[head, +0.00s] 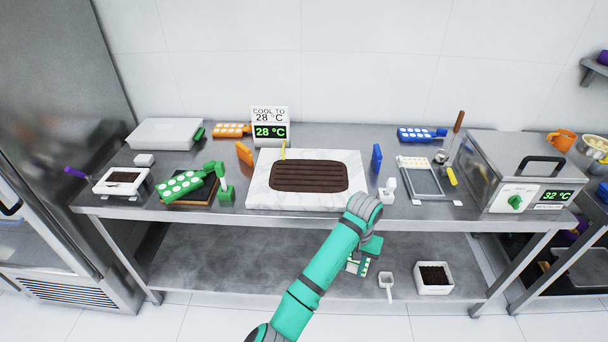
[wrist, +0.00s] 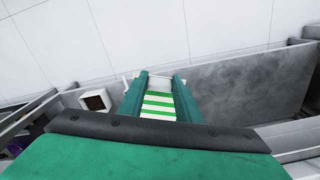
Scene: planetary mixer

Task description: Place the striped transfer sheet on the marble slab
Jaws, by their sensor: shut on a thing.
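The striped transfer sheet (wrist: 160,103), white with green bands, is between the two teal fingers of my gripper (wrist: 160,78) in the wrist view. My gripper is shut on it. In the head view my gripper (head: 360,258) is low, in front of the table's front edge, and only a small green-and-white part of the sheet (head: 353,267) shows beside it. The marble slab (head: 256,197) lies on the table top, above and left of my gripper in the picture. A dark brown ridged chocolate layer (head: 309,176) covers the slab's middle.
A white bin (head: 434,288) and a white scoop (head: 387,281) are low, right of my gripper. A steel machine (head: 520,170) stands right.

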